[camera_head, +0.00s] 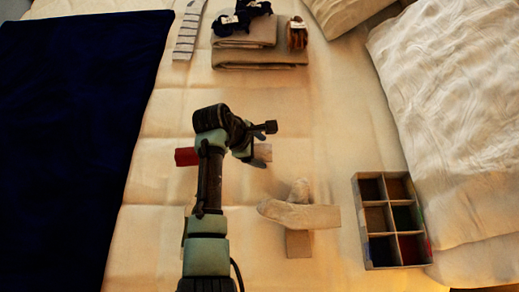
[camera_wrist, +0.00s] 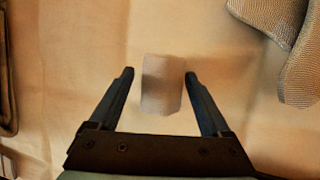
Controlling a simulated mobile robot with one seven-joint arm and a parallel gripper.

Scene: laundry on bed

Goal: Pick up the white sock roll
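The white sock roll (camera_wrist: 162,84) lies on the bed sheet in the wrist view, upright in the picture and between the two fingers. My gripper (camera_wrist: 158,77) is open, with a visible gap between the roll and each finger. In the head view the pale roll (camera_head: 263,151) shows partly at my gripper (camera_head: 259,156), much of it hidden by the fingers and wrist. I cannot tell how high the fingers are above the sheet.
Pale knitted pieces (camera_head: 298,214) lie to the right, also in the wrist view (camera_wrist: 298,75). A compartment box (camera_head: 358,209) stands further right. A red block (camera_head: 186,157) is left of my arm. Folded towels (camera_head: 250,60) bear dark rolls (camera_head: 240,18) and a striped roll (camera_head: 297,36).

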